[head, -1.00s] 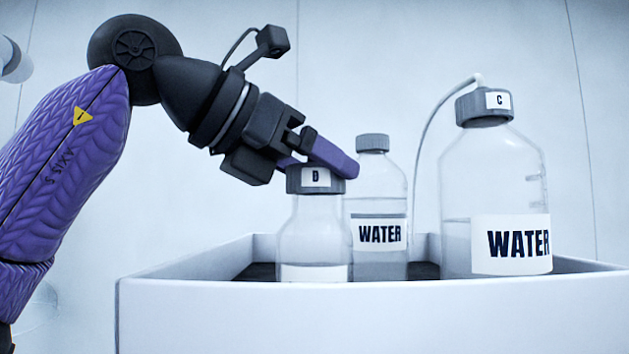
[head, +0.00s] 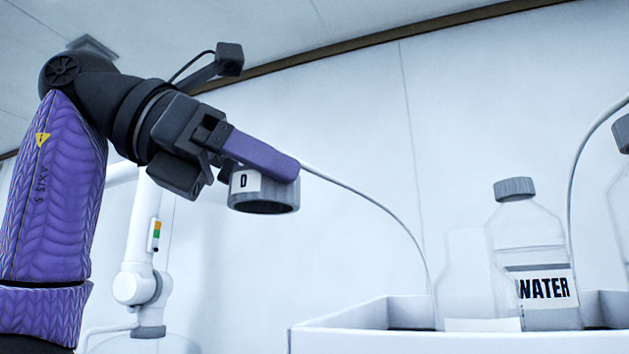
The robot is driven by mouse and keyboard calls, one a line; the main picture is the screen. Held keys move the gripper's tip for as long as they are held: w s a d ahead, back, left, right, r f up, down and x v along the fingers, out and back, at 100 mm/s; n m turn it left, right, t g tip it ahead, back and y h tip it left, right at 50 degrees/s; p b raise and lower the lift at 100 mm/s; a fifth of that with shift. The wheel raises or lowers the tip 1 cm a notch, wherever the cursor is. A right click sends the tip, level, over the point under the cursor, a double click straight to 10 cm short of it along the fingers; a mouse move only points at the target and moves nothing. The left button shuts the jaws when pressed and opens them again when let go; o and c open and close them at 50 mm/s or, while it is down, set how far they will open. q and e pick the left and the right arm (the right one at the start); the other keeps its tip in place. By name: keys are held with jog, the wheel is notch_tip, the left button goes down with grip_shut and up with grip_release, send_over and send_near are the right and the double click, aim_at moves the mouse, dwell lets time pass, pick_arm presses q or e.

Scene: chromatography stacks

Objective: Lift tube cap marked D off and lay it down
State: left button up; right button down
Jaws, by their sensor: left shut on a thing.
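The grey tube cap marked D (head: 262,195) is up in the air, left of and above the white tray. My left gripper (head: 262,172) is shut on it, with one purple finger across the near side; the other finger is mostly hidden. A thin white tube runs from behind the cap down to the right towards the tray. The bottle without a cap (head: 463,272) stands in the tray, its neck open, clear of the cap. My right gripper is not in view.
The white tray (head: 370,335) also holds a capped water bottle (head: 540,250) and, cut off at the right edge, another capped bottle (head: 623,135) with a tube. A white jointed arm (head: 140,270) stands at the left behind my arm. The space between it and the tray looks free.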

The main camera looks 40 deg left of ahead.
pick_arm(q)
jog(key=shift+r+p, duration=0.45)
notch_tip(320, 180, up, 2)
jog(key=shift+r+p, duration=0.1)
jog(key=shift+p, duration=1.05)
jog(key=shift+r, duration=0.15)
jog(key=shift+d+r, duration=0.1)
jog(key=shift+r, duration=0.65)
